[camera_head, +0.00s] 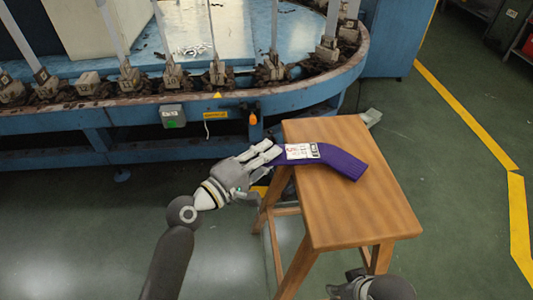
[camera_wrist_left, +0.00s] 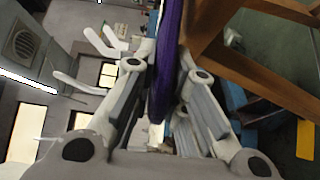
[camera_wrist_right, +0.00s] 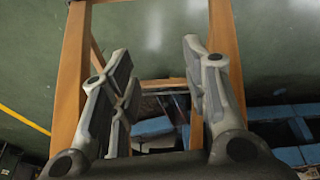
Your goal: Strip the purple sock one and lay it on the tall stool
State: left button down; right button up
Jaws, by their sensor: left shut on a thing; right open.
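The purple sock (camera_head: 338,161) with a white label lies across the top of the tall wooden stool (camera_head: 365,205). Its left end reaches past the stool's left edge to my left gripper (camera_head: 268,152). My left gripper is shut on that end, beside the stool top. In the left wrist view the sock (camera_wrist_left: 168,60) runs up from between the fingers (camera_wrist_left: 160,100). My right gripper (camera_wrist_right: 158,85) is open and empty, in front of the stool's legs. In the head view only part of it (camera_head: 352,285) shows at the bottom.
A blue curved conveyor (camera_head: 300,95) with several upright flat boards on holders runs behind the stool. A grey box with a green button (camera_head: 173,116) is on its side. The stool top is clear in front of the sock. Open green floor (camera_head: 450,200) lies to the right.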

pick_arm(q)
jog(key=shift+f, duration=0.25)
pick_arm(e)
jog(key=shift+s+r, duration=0.2)
jog(key=shift+r, duration=0.3)
pick_arm(q)
jog(key=c, duration=1.4)
grip_release()
jog(key=o, duration=0.4)
jog(key=shift+c, duration=0.2)
jog(key=shift+f, duration=0.2)
pick_arm(e)
jog(key=shift+f, duration=0.15)
pick_arm(q)
jog(key=shift+f+b, duration=0.45)
jog(key=shift+b, duration=0.15)
pick_arm(e)
jog(key=shift+f, duration=0.35)
